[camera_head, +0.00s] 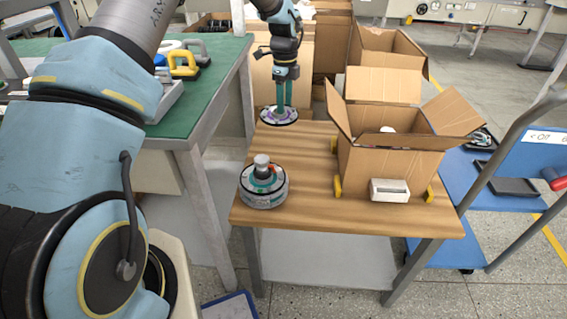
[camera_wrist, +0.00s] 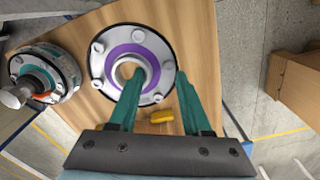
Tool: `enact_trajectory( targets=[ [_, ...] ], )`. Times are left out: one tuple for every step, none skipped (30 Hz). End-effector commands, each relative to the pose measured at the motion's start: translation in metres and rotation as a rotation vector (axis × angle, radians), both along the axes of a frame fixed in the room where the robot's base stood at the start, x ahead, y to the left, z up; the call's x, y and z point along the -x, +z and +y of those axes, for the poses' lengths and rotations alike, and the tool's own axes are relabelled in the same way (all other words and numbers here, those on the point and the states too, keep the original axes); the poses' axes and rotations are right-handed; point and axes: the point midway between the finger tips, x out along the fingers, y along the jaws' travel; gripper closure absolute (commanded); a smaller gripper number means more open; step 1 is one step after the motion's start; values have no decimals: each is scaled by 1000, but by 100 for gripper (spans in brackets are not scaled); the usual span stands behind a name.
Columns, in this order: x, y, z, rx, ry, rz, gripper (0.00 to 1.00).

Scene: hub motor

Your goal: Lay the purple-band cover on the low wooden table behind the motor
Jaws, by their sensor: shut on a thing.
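The purple-band cover (camera_head: 267,119) is a round silver disc with a purple ring and a central hole. It is at the back left corner of the low wooden table (camera_head: 308,153), behind the motor (camera_head: 264,194). It also shows in the wrist view (camera_wrist: 104,66), roughly level. My gripper (camera_head: 280,108) is shut on the cover, with one green finger at the central hole and the other at the outer rim, as the wrist view (camera_wrist: 159,73) shows. I cannot tell whether the cover touches the table. The motor stands at the table's front left and also shows in the wrist view (camera_wrist: 63,70).
An open cardboard box (camera_head: 385,168) stands on the table's right half, with yellow clips beside it and a small white box (camera_head: 389,190) in front. A green-topped bench (camera_head: 215,85) is at left. A blue cart (camera_head: 490,185) is at right. Bare wood lies between motor and box.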

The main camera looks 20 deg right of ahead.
Motion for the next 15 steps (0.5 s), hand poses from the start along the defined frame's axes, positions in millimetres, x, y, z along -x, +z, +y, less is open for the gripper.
enact_trajectory(
  targets=[
    [0,-5,0,-1,0,1,100],
    [0,-8,0,-1,0,1,100],
    [0,-12,0,-2,0,1,100],
    [0,-15,0,-2,-1,1,100],
    [0,-20,0,-2,-1,1,100],
    [1,-27,0,-2,-1,2,100],
    [1,-33,1,-3,0,3,100],
    [1,-38,0,-2,0,2,100],
    [0,-46,1,-2,0,2,100],
    [1,-51,1,-3,0,2,100],
    [0,-56,1,-2,0,2,100],
    [0,-60,0,-1,0,1,100],
    [0,-63,0,-1,0,1,100],
    [0,-65,0,-1,0,1,100],
    [0,-69,0,-1,0,1,100]
  ],
)
